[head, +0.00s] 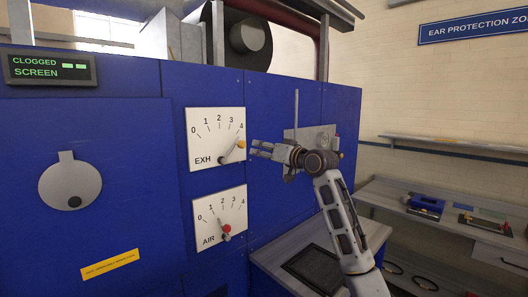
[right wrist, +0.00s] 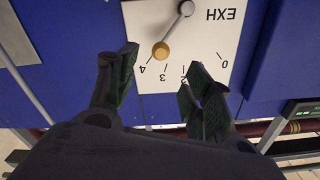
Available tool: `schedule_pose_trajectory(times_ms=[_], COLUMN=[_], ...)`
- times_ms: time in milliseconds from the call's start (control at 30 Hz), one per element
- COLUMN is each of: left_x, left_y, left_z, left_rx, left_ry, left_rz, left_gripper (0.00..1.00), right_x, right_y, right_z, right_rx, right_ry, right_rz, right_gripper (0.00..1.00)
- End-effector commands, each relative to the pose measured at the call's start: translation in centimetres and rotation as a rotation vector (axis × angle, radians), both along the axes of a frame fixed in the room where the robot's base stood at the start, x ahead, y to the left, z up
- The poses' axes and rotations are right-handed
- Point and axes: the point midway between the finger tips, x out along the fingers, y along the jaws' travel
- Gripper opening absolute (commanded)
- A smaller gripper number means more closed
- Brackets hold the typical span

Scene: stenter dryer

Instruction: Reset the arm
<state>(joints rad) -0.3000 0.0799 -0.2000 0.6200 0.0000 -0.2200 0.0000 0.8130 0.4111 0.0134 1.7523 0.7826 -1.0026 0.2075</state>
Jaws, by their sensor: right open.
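My right gripper (head: 253,149) is open and empty in front of the blue machine, just right of the EXH dial plate (head: 205,125). The EXH lever (head: 232,151) has a yellow tip (head: 241,144) and points to about 4. In the right wrist view, the dial appears upside down, and the yellow tip (right wrist: 161,51) shows beyond the gap between the two spread fingers (right wrist: 160,72). I see no contact with the lever. Below is the AIR dial plate (head: 210,205), with a red-knobbed lever (head: 226,229). My left gripper is not in view.
A display (head: 48,68) reading "CLOGGED SCREEN" sits at the upper left. A round grey cover (head: 70,180) is on the blue panel. A grey ledge (head: 272,258) juts out below my right arm. A workbench (head: 380,192) with tools stands at the right.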

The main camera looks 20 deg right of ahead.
Motion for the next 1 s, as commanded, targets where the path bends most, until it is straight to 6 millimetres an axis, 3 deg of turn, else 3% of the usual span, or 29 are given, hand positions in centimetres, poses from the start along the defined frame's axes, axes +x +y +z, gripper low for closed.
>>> schedule_pose_trajectory(times_ms=[433, 567, 767, 1000], left_x=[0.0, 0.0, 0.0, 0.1], left_y=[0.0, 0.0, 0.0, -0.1], left_z=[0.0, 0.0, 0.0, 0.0], left_rx=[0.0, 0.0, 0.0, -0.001], left_ry=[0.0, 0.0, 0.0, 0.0], left_rz=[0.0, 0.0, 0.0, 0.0], left_gripper=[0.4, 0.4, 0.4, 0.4], right_x=[0.0, 0.0, -0.1, -1.2], right_y=[0.0, 0.3, 1.3, 3.1], right_z=[-0.1, -1.0, -5.0, -12.5], right_rx=[0.0, -0.008, -0.047, -0.124], right_ry=[0.001, 0.014, 0.067, 0.168], right_rz=[0.0, 0.001, -0.001, -0.003], right_gripper=[0.51, 0.51, 0.51, 0.51])
